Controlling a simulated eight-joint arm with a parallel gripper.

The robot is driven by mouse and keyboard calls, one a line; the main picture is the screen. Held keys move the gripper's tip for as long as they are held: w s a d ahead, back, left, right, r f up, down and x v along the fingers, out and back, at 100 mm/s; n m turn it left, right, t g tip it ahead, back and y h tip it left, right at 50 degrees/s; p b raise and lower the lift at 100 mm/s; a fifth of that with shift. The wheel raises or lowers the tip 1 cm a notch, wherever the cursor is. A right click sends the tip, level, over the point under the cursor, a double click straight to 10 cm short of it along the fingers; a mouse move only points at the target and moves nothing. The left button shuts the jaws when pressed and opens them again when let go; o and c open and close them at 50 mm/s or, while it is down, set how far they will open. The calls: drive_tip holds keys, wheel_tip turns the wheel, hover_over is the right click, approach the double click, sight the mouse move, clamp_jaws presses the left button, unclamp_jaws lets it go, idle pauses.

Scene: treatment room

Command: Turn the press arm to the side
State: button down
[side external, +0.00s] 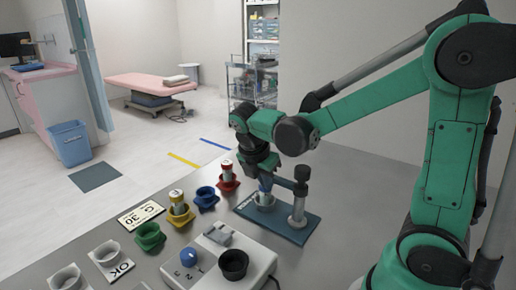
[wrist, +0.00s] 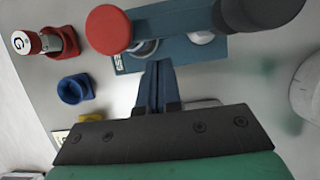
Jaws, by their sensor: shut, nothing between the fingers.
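The press stands on a blue base plate (side external: 293,235) at the right end of the bench, with a pale post (side external: 298,208) and a dark knob (side external: 302,173) on top. Its dark blue press arm (side external: 286,183) reaches left from the post toward a pale holder (side external: 265,206) on the plate. In the wrist view the press arm (wrist: 175,17) runs between a red round head (wrist: 109,29) and the dark knob (wrist: 258,8). My gripper (wrist: 156,66) is shut and empty, pointing down beside the press arm. In the side view my gripper (side external: 266,185) partly hides the arm's end; contact is unclear.
Red (side external: 229,184), yellow (side external: 181,217), blue (side external: 206,199) and green (side external: 150,237) cups stand left of the press; the red and yellow ones hold vials. Bench right of the plate looks clear.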

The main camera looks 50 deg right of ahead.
drive_tip(key=shift+d, duration=0.55)
drive_tip(key=shift+w+d+m, duration=0.15)
drive_tip(key=shift+d+m, duration=0.2)
drive_tip(key=shift+m, duration=0.25)
drive_tip(key=shift+w+d+m+g, duration=0.2)
drive_tip(key=shift+d+m+g, duration=0.6)
drive_tip(key=shift+m, duration=0.6)
drive_tip(key=d+m, duration=0.1)
drive_tip(key=m, duration=0.1)
drive_tip(key=shift+d+m+g+y, duration=0.3)
drive_tip(key=shift+d+g+y, duration=0.05)
drive_tip(key=shift+g+y, duration=0.05)
drive_tip(key=shift+s+d, duration=0.45)
drive_tip(key=shift+d, duration=0.3)
drive_tip(key=shift+s+d, duration=0.45)
drive_tip(key=shift+d, duration=0.35)
drive_tip(key=shift+s+d, duration=0.45)
drive_tip(key=shift+d, duration=0.3)
drive_tip(key=shift+s, duration=0.1)
